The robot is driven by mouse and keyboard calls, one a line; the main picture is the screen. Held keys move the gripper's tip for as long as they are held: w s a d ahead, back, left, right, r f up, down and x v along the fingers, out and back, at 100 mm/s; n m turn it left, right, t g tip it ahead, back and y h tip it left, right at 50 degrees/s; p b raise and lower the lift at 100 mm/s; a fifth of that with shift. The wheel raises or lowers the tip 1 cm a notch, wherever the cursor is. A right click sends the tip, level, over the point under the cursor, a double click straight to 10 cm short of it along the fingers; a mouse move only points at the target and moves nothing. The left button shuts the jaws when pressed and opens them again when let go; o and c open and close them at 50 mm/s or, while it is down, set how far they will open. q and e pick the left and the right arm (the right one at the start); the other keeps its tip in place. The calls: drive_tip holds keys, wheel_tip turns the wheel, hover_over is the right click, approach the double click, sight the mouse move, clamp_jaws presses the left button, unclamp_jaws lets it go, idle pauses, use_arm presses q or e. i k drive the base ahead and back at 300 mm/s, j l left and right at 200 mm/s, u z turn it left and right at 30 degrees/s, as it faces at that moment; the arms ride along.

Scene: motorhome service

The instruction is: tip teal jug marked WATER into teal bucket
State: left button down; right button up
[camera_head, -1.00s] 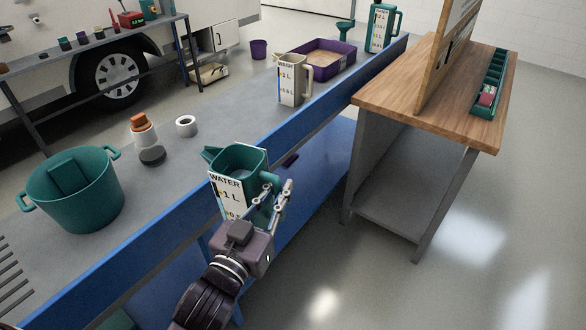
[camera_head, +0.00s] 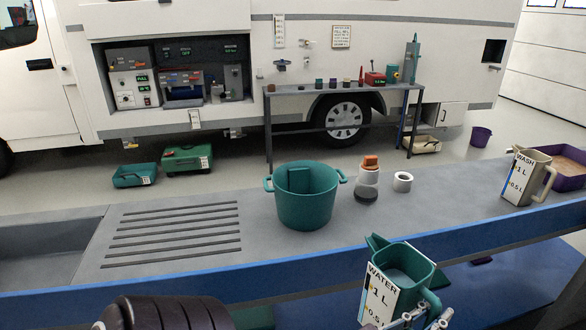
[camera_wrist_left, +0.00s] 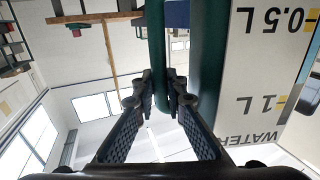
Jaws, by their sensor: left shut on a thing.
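The teal jug marked WATER (camera_head: 410,262) is upright at the lower right of the head view, in front of the bench's blue edge. My left gripper (camera_head: 428,318) is shut on its handle. In the left wrist view the fingers (camera_wrist_left: 160,95) close around the teal handle (camera_wrist_left: 157,45), beside the white WATER label (camera_wrist_left: 262,70). The teal bucket (camera_head: 306,200) stands upright on the grey bench, to the left of the jug and farther back. A teal block shows inside the bucket's rim. My right gripper does not show.
Right of the bucket stand an orange-topped bottle (camera_head: 368,178) and a white roll (camera_head: 402,182). A cream WASH jug (camera_head: 520,178) and a purple tray (camera_head: 568,168) are at the right. A slotted drainer (camera_head: 170,232) lies left of the bucket. Bench surface between bucket and front edge is clear.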

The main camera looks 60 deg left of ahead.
sight(305, 192)
drive_tip(key=k+j+u, duration=0.15)
drive_tip(key=k, duration=0.75)
drive_tip(key=l+u, duration=0.1)
drive_tip(key=u, duration=0.85)
drive_tip(key=i+l, duration=0.35)
drive_tip(key=l, duration=0.25)
drive_tip(key=i+l+u, duration=0.1)
drive_tip(key=i+l, duration=0.1)
drive_tip(key=l, duration=0.1)
